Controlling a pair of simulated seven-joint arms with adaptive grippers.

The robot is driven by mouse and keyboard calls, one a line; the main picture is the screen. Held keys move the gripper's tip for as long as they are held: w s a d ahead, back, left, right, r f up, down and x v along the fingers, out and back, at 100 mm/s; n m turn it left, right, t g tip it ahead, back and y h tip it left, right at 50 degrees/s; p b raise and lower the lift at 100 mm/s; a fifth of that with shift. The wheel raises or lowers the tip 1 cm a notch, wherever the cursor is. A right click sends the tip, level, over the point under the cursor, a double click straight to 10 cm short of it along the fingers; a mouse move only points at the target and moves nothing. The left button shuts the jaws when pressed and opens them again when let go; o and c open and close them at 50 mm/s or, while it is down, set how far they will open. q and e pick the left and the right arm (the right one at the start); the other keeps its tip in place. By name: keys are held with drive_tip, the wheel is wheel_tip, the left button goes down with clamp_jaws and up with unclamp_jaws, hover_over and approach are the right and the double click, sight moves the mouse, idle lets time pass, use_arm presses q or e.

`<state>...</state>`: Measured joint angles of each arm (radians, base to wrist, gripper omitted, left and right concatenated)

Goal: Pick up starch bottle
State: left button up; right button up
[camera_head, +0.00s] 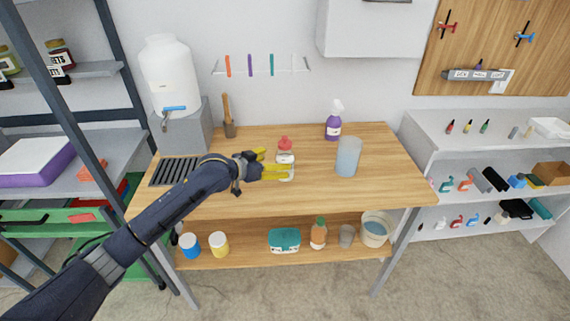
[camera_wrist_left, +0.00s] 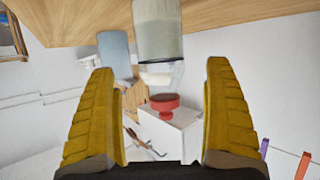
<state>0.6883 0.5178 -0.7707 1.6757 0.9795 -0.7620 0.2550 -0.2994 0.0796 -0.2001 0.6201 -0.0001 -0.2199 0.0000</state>
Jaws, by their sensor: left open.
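A bottle with a red cap (camera_head: 285,141) and a pale, partly clear body stands upright on the wooden table, apparently the starch bottle. My left gripper (camera_head: 279,164) is open at its near side, and its yellow fingers partly hide the bottle's lower body. In the left wrist view, which is upside down, the bottle (camera_wrist_left: 158,30) shows in the gap between the two open fingers (camera_wrist_left: 160,70), its red cap pointing down. No clear contact with either finger shows. My right gripper is in neither view.
A white water dispenser (camera_head: 168,75) and a dark grille (camera_head: 175,171) are at the left. The table's front and right are clear.

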sight(285, 159)
use_arm(q)
drive_tip(key=shift+x, duration=3)
drive_tip(key=shift+a, duration=0.1)
drive_tip(key=shift+c, duration=0.6)
drive_tip(key=c, duration=1.4)
drive_tip(key=shift+r, duration=0.1)
